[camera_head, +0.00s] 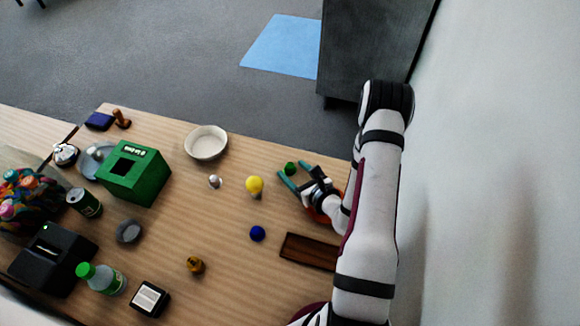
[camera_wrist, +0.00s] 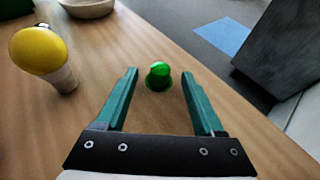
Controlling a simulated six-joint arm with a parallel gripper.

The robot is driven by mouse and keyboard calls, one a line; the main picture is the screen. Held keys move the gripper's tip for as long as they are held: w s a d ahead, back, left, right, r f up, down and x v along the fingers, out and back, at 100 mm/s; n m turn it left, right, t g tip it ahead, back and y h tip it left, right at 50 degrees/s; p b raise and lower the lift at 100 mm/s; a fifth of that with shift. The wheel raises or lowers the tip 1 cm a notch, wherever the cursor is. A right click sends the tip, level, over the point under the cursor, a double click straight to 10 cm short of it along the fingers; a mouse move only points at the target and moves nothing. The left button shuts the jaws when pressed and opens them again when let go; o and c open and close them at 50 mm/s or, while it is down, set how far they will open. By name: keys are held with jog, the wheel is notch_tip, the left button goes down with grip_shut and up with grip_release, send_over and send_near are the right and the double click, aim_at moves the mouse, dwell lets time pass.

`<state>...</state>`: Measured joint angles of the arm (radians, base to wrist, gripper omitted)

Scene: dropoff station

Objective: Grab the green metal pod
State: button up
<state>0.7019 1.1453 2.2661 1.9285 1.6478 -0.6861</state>
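The green metal pod (camera_wrist: 159,76) is a small shiny green dome with a rim, standing on the wooden table. In the wrist view it lies ahead of my gripper (camera_wrist: 161,92), roughly centred between the two teal fingers and near their tips, with table visible around it. In the head view the pod (camera_head: 290,168) is near the table's far edge, close to the fingertips of my gripper (camera_head: 290,175). The fingers are spread wide and hold nothing; neither visibly touches the pod.
A yellow bulb (camera_wrist: 41,53) stands left of my gripper, also in the head view (camera_head: 255,186). A white bowl (camera_head: 206,144) is farther left. A brown tray (camera_head: 308,251) and a blue ball (camera_head: 257,233) lie nearer. A dark cabinet (camera_wrist: 290,45) stands beyond the table.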

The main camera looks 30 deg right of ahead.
grip_shut()
